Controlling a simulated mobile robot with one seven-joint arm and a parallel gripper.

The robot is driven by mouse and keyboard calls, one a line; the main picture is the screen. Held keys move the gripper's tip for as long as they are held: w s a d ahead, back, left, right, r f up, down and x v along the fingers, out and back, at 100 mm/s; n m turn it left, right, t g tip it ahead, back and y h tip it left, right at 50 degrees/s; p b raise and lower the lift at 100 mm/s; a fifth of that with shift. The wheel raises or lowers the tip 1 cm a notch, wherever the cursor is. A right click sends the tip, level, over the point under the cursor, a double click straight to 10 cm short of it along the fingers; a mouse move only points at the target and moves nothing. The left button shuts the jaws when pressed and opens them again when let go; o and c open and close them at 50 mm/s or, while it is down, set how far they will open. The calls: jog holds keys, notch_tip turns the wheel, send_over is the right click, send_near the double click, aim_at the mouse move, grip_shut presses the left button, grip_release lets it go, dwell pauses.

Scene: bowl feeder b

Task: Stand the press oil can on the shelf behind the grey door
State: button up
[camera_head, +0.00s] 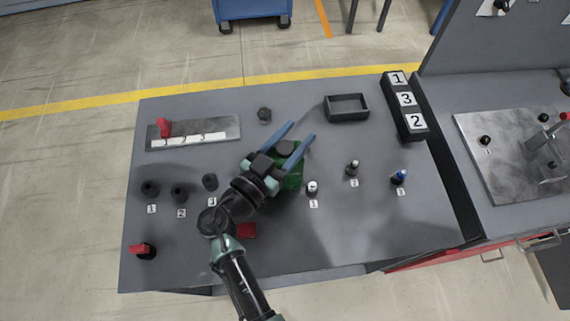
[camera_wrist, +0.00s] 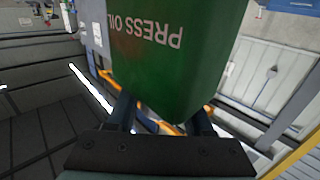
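The press oil can is a green can with a black top (camera_head: 287,147). In the wrist view its green side (camera_wrist: 165,65) fills the upper middle, with PRESS OIL reading upside down. My gripper (camera_head: 301,131) has its two blue fingers on either side of the can, above the middle of the grey table. The fingers appear closed on it; the can hides their far parts in the wrist view. I cannot tell whether the can touches the table. No grey door or shelf can be made out clearly in the head view.
Small numbered posts (camera_head: 352,167) stand right of the can, and black numbered cups (camera_head: 179,194) stand left. A black open tray (camera_head: 347,107) and a numbered block (camera_head: 404,105) are at the back right. A metal strip (camera_head: 193,133) lies back left. The table's front right is clear.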

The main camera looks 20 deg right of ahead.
grip_shut()
dwell(1.1)
